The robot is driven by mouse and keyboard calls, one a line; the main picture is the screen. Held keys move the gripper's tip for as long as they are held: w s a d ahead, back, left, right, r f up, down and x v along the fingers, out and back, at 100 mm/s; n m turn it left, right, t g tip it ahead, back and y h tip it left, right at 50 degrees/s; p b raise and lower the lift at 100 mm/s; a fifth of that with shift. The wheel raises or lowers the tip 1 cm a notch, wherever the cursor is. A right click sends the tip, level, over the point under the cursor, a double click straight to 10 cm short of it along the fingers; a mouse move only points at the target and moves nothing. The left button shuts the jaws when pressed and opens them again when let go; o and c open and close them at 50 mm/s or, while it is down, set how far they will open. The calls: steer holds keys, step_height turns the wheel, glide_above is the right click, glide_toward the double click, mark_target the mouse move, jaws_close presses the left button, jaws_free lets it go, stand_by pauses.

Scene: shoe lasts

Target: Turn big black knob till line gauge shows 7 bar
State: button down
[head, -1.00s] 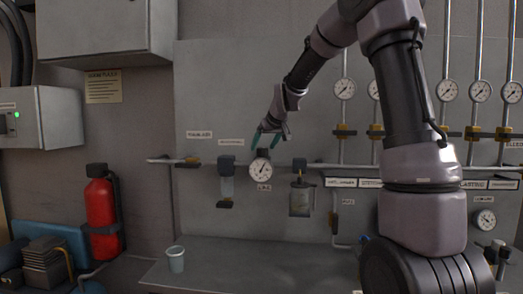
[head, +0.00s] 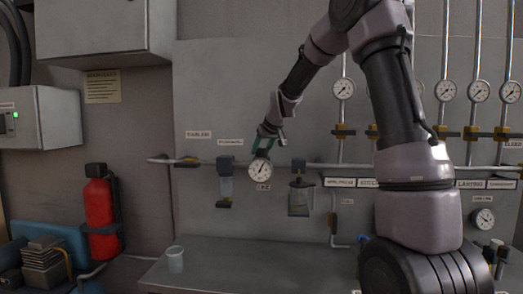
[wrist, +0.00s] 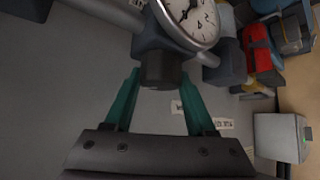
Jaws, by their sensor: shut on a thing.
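The big black knob (wrist: 162,70) sits above the round white line gauge (head: 260,172) on the pipe along the wall panel. In the wrist view the gauge dial (wrist: 193,17) is cut off by the top edge, and its dark needle shows, but I cannot read the value. My gripper (head: 264,150) reaches down to the knob from above. Its teal fingers (wrist: 157,82) stand on both sides of the knob and are shut on it. In the head view the gripper hides most of the knob.
A filter unit (head: 226,180) hangs left of the gauge, and a glass-bowled unit (head: 300,198) hangs to its right. Several gauges (head: 345,89) stand on vertical pipes at right. A cup (head: 175,258) stands on the shelf (head: 225,268) below. A red extinguisher (head: 99,205) is at left.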

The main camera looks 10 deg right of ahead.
steer(key=shift+a+m+h, duration=0.15)
steer(key=shift+m+h, duration=0.25)
steer(key=shift+m, duration=0.1)
steer(key=shift+m+h, duration=0.4)
steer(key=shift+m, duration=0.1)
steer(key=shift+m+h, duration=1.8)
steer(key=shift+m, duration=0.6)
steer(key=shift+d+g, duration=0.2)
steer(key=shift+g, duration=0.1)
steer(key=shift+c, duration=1.2)
jaws_free()
